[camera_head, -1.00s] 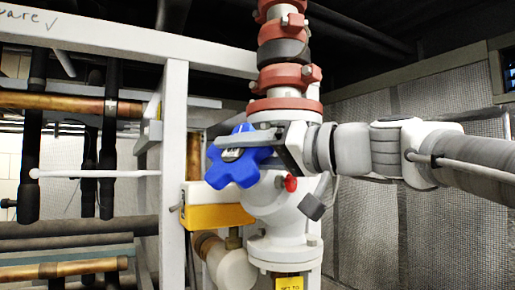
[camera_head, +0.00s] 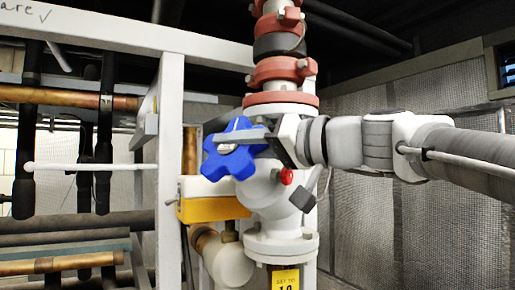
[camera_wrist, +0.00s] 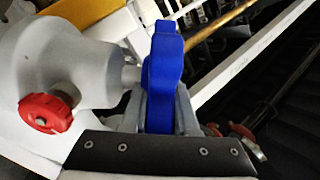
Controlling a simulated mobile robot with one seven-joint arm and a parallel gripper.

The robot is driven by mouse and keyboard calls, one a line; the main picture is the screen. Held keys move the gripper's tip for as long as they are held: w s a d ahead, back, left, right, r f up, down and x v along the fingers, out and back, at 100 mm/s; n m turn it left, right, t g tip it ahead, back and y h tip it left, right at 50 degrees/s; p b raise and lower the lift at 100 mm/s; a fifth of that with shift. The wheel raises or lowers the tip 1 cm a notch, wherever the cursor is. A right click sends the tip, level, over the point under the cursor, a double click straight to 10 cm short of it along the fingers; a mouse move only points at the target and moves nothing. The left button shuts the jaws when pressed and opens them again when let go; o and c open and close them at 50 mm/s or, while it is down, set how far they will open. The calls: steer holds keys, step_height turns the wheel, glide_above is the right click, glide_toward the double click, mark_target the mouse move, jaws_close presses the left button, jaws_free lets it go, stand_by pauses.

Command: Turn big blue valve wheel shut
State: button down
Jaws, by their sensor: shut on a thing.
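The big blue valve wheel (camera_head: 233,160) is lobed and sits on the left side of the white valve body (camera_head: 268,192). My gripper (camera_head: 250,137) reaches in from the right, and its fingers lie along the upper part of the wheel. In the wrist view the blue wheel (camera_wrist: 163,75) shows edge-on between the two grey fingers of my gripper (camera_wrist: 160,108), which are shut on it. The wheel's stem runs into the white body (camera_wrist: 85,55) at the left.
A small red knob (camera_head: 286,176) sits on the valve body close under my gripper; the wrist view shows it too (camera_wrist: 45,113). A yellow and white box (camera_head: 208,202) is below the wheel. A white frame post (camera_head: 170,170) stands just left. Red-flanged pipe (camera_head: 283,70) rises above.

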steer(key=shift+f+t+b, duration=0.35)
steer(key=shift+t+b, duration=0.05)
steer(key=shift+b, duration=0.65)
steer(key=shift+r+m+b, duration=0.1)
steer(key=shift+m+b, duration=0.2)
steer(key=shift+b, duration=0.5)
steer(key=shift+r+t, duration=0.25)
steer(key=shift+t, duration=0.15)
steer(key=c, duration=0.7)
jaws_free()
steer(key=shift+s+d, duration=0.1)
steer(key=shift+d, duration=0.1)
steer(key=b+v, duration=0.1)
steer(key=v, duration=0.4)
steer(key=b+v, duration=0.1)
steer(key=v, duration=0.5)
steer(key=b+v, duration=0.1)
steer(key=v, duration=0.5)
steer(key=shift+d+f, duration=0.1)
steer(key=shift+f, duration=0.2)
